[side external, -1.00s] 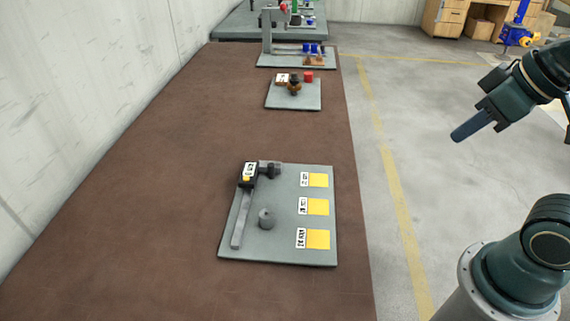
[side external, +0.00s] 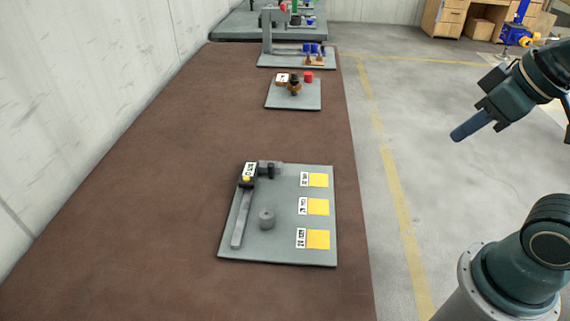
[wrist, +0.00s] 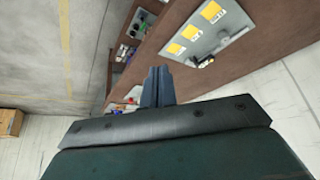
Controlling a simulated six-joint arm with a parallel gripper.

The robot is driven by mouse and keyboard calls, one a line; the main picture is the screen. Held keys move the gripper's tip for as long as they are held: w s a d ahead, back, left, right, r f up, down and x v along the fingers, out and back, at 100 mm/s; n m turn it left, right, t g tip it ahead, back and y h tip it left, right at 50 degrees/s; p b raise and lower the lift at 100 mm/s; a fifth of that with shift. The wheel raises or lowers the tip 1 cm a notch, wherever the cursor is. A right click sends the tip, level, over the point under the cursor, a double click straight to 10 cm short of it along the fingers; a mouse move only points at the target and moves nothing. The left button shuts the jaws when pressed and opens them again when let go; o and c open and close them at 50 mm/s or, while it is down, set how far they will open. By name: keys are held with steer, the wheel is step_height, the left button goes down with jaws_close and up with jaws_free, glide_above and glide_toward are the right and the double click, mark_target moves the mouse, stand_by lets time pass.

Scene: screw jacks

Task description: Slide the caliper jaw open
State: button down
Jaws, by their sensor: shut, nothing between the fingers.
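The caliper lies on a grey board. Its long grey beam (side external: 242,220) runs along the board's left side, and its dark slider (side external: 248,182) with a white label and a yellow spot sits at the far end. Grey and black jaw parts (side external: 270,170) reach right from there; I cannot tell how wide the gap is. A grey cylinder (side external: 267,219) stands right of the beam, apart from it. My gripper (side external: 458,134) is shut and empty, in the air right of the table and away from the caliper. Its fingers also show in the wrist view (wrist: 157,74).
The grey board (side external: 280,253) has several yellow squares (side external: 318,207) with white labels on its right. Farther back stand a small board (side external: 309,100) with a red piece and another fixture board (side external: 270,60). A wall (side external: 90,90) bounds the brown table (side external: 180,190) on the left.

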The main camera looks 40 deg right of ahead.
steer(key=c, duration=2.1)
jaws_free()
steer(key=o, duration=0.7)
steer(key=shift+w+r, duration=0.1)
steer(key=shift+w, duration=0.05)
steer(key=shift+o, duration=0.2)
steer(key=shift+w+r, duration=0.15)
steer(key=shift+w, duration=0.05)
steer(key=w+a+r+n+g, duration=0.1)
steer(key=w+a+n+g, duration=0.1)
steer(key=w, duration=0.7)
steer(key=w+a+r+n+g, duration=0.1)
steer(key=w+a+r, duration=0.15)
steer(key=w, duration=0.75)
steer(key=w+a+f+n+g, duration=0.1)
steer(key=w+a+f, duration=0.3)
steer(key=w+f, duration=0.2)
steer(key=w+a+f+n+g, duration=0.1)
steer(key=w+a+f+n, duration=0.1)
steer(key=w+f, duration=0.4)
steer(key=w+a, duration=0.1)
steer(key=w, duration=0.2)
steer(key=shift+w+a+f+g, duration=0.2)
steer(key=shift+a+f+g, duration=0.1)
steer(key=shift+a, duration=0.05)
steer(key=shift+f, duration=0.1)
